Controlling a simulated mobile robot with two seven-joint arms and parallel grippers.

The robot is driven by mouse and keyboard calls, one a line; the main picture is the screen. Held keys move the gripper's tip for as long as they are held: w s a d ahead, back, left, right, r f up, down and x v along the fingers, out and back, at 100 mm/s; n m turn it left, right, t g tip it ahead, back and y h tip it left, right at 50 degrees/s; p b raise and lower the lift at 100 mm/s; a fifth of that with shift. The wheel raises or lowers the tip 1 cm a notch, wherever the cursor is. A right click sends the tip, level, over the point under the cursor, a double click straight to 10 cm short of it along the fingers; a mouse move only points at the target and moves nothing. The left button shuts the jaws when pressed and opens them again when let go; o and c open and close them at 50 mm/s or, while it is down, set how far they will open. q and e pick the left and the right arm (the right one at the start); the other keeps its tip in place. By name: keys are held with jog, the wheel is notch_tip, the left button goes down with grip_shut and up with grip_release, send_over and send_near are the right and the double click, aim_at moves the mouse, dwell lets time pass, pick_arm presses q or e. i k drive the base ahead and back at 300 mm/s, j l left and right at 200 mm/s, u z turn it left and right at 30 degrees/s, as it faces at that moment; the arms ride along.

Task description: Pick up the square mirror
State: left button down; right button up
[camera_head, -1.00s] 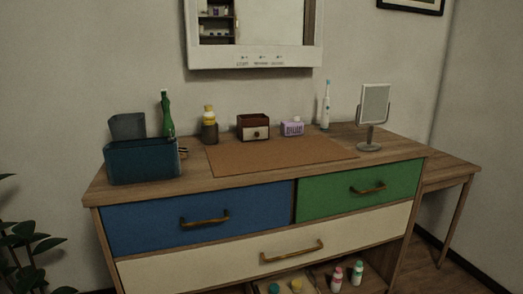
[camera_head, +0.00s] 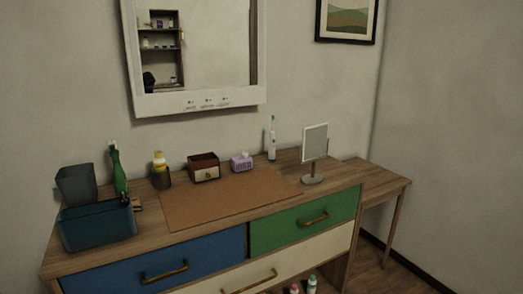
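The square mirror (camera_head: 315,144) is a small pale-framed panel on a short stem with a round grey base. It stands upright on the right part of the wooden dresser top (camera_head: 350,176), to the right of a white and blue electric toothbrush (camera_head: 272,140). Nothing covers it and nothing touches it. Neither of my grippers is in view.
A brown mat (camera_head: 225,203) covers the middle of the top. Behind it stand a small drawer box (camera_head: 204,168), a purple item (camera_head: 241,162) and a yellow-capped bottle (camera_head: 161,172). A teal bin (camera_head: 97,225) is at left. A lower side table (camera_head: 385,178) adjoins at right.

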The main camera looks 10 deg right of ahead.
aim_at(313, 179)
jog(key=i+l+z, duration=0.1)
jog(key=l, duration=0.3)
jog(key=i+l+z, duration=0.1)
jog(key=l, duration=0.3)
jog(key=i+l+z, duration=0.1)
jog(key=l, duration=0.3)
jog(key=i+l+z, duration=0.15)
jog(key=l, duration=0.25)
